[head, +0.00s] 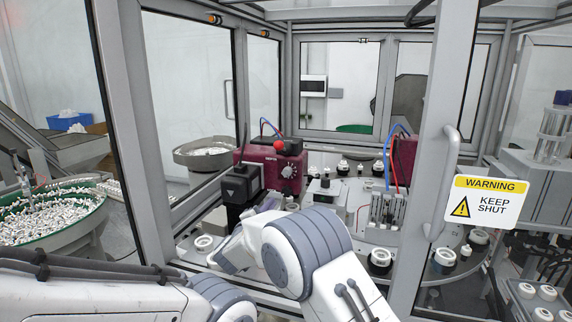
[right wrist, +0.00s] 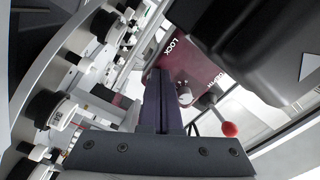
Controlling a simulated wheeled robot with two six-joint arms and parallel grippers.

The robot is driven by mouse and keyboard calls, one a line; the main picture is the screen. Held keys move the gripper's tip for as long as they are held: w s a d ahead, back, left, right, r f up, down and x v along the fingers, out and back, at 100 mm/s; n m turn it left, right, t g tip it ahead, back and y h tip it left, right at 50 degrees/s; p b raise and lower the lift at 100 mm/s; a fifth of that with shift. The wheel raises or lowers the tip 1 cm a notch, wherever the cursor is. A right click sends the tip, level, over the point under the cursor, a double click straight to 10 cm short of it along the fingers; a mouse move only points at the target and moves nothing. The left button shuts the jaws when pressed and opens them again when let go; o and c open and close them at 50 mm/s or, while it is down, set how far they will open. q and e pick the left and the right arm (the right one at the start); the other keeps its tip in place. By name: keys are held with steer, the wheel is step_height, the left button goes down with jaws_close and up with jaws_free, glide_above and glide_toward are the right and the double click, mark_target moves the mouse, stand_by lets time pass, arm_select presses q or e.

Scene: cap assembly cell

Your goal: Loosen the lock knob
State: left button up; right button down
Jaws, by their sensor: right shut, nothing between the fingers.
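The maroon unit (head: 268,168) stands inside the cell with a red ball-ended lever and a pale dial (head: 288,171) on its front. In the right wrist view its maroon face (right wrist: 185,60) carries the words LOCK and DEPTH. A silver knob (right wrist: 184,96) shows beside the fingers; I cannot tell which label it belongs to. My right gripper (right wrist: 158,74) is shut and empty, its fingers pointing toward the face near the LOCK label. They may hide a knob there, and contact cannot be judged. My left gripper is not in view.
A black block (head: 241,186) stands close left of the maroon unit; it fills the wrist view's upper right. The red ball (right wrist: 230,129) sits right of the fingers. White caps on black holders (right wrist: 52,110) line the left. A door frame with a warning sign (head: 487,200) stands right.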

mark_target(287, 191)
steer(key=x, duration=0.3)
steer(key=shift+b, duration=0.35)
steer(key=shift+w+d, duration=0.15)
steer(key=shift+w, duration=0.4)
steer(key=shift+s+d+r+b, duration=0.1)
steer(key=shift+d+r+b, duration=0.2)
steer(key=shift+d, duration=0.1)
steer(key=shift+f+b, duration=0.1)
steer(key=shift+b, duration=0.25)
steer(key=shift+d+b, duration=0.2)
steer(key=shift+b, duration=0.95)
stand_by(0.4)
steer(key=shift+f, duration=0.1)
